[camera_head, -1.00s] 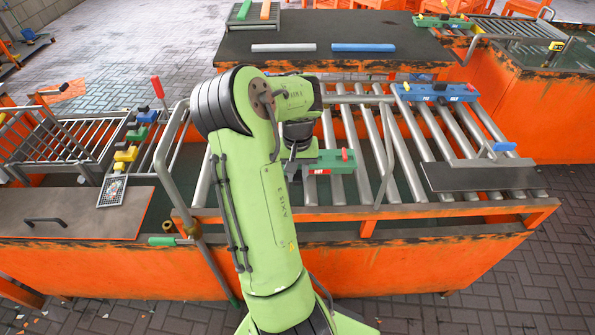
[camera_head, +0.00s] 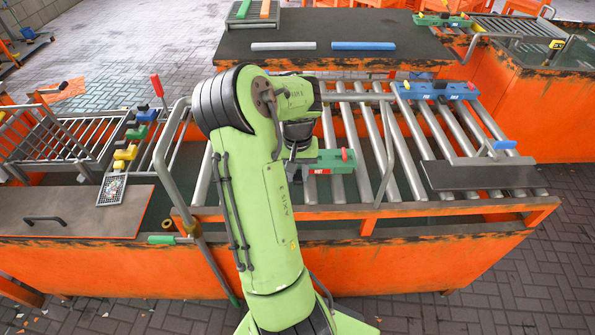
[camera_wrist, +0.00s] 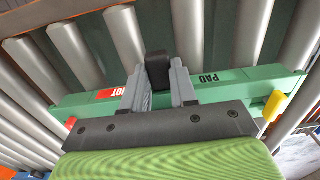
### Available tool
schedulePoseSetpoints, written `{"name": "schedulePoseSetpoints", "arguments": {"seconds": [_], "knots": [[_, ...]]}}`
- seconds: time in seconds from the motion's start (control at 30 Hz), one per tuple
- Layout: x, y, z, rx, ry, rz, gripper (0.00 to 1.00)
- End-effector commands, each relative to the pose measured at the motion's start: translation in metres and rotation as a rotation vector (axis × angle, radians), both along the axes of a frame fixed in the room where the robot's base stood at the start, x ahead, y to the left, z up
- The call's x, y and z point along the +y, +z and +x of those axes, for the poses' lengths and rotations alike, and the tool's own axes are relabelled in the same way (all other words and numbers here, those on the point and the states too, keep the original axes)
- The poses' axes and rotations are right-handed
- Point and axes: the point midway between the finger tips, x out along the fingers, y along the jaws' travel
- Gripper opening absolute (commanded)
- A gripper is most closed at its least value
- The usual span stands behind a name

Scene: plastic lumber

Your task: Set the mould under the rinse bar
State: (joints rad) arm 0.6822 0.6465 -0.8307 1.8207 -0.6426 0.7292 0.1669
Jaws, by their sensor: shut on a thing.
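The mould I hold is a long green block (camera_head: 333,161) with a red label and a red knob, over the rollers in the head view. In the wrist view the green block (camera_wrist: 222,88) shows "HOT" and "PAD" labels and a yellow peg at right. My gripper (camera_wrist: 160,80) is shut on its black upright grip (camera_wrist: 157,68). In the head view my arm hides the block's left part. A bent grey pipe (camera_head: 391,150) arches over the rollers just right of the block and may be the rinse bar. Whether the block touches the rollers is unclear.
A blue block (camera_head: 437,90) lies on the rollers at back right, and a dark plate (camera_head: 480,176) covers their front right. Bare rollers (camera_head: 420,140) lie between. A red-handled lever (camera_head: 158,88) and pipes stand at left. A dark table (camera_head: 390,60) is behind.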

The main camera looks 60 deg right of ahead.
Motion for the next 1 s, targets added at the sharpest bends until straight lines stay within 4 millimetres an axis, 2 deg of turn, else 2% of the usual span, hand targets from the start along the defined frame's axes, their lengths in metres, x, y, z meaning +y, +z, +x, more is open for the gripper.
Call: {"name": "schedulePoseSetpoints", "arguments": {"seconds": [0.47,0.5,0.6,0.7,0.87,1.0], "knots": [[-0.0010,-0.0021,0.0003,-0.002,0.000,-0.004,0.00],[-0.0010,-0.0020,0.0003,-0.002,0.000,-0.004,0.30],[-0.0008,-0.0023,0.0003,-0.002,0.000,-0.004,0.46],[-0.0005,-0.0026,0.0001,-0.001,0.000,-0.002,0.57],[-0.0002,-0.0029,0.0001,0.000,0.000,-0.001,0.57],[0.0007,-0.0040,0.0000,0.001,0.000,0.003,0.75]]}}
